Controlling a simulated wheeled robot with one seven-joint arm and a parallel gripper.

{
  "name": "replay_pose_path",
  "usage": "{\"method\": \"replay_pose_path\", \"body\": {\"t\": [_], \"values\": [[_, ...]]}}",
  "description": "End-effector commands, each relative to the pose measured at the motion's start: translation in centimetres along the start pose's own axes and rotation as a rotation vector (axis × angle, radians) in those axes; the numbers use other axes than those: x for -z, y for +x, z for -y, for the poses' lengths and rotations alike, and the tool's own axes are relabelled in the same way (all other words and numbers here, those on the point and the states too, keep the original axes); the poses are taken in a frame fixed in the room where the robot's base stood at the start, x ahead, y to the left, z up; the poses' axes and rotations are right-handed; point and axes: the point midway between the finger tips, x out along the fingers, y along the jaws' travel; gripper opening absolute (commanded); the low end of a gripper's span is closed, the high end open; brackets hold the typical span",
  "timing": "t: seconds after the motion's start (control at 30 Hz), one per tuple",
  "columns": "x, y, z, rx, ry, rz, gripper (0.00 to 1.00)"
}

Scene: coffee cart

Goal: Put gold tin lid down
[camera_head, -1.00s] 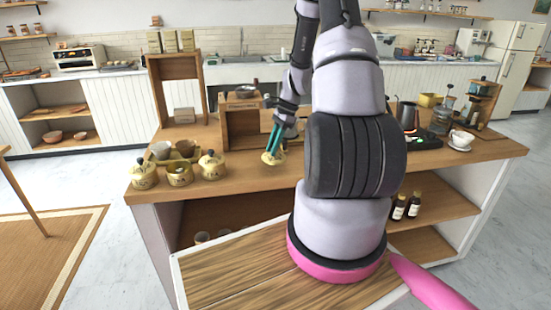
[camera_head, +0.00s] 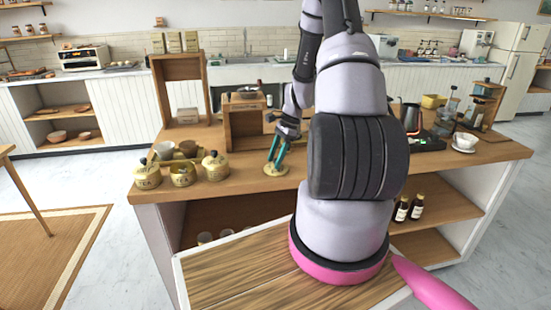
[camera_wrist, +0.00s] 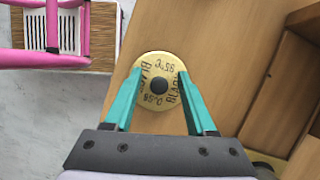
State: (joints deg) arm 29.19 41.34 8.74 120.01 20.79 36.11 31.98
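The gold tin lid (camera_head: 276,170) lies on the wooden counter, near its front edge. In the wrist view, the lid (camera_wrist: 160,62) shows as a round gold disc with dark lettering and a black knob. My gripper (camera_head: 276,162) is just above it, pointing down. Its teal fingers (camera_wrist: 161,73) are spread apart on either side of the knob, with clear gaps, and do not grip it. Three gold tins stand to the left: the left tin (camera_head: 148,179) and right tin (camera_head: 215,168) have knobbed lids, while the middle tin (camera_head: 182,177) appears lidless.
A wooden box shelf (camera_head: 245,122) stands behind the lid. Cups sit behind the tins. A dark kettle (camera_head: 411,117) and a white cup (camera_head: 464,141) are at the right. Bare counter lies between the right tin and the lid.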

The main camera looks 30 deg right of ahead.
Motion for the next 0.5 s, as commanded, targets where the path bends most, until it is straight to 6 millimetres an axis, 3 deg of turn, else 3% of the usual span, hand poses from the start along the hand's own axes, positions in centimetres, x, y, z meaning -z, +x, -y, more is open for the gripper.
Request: {"method": "replay_pose_path", "body": {"t": [0.27, 0.5], "values": [[-0.1, -1.5, 0.1, 0.003, -0.001, -0.003, 0.56], [-0.1, -6.6, 0.1, 0.005, -0.001, -0.004, 0.56]]}}
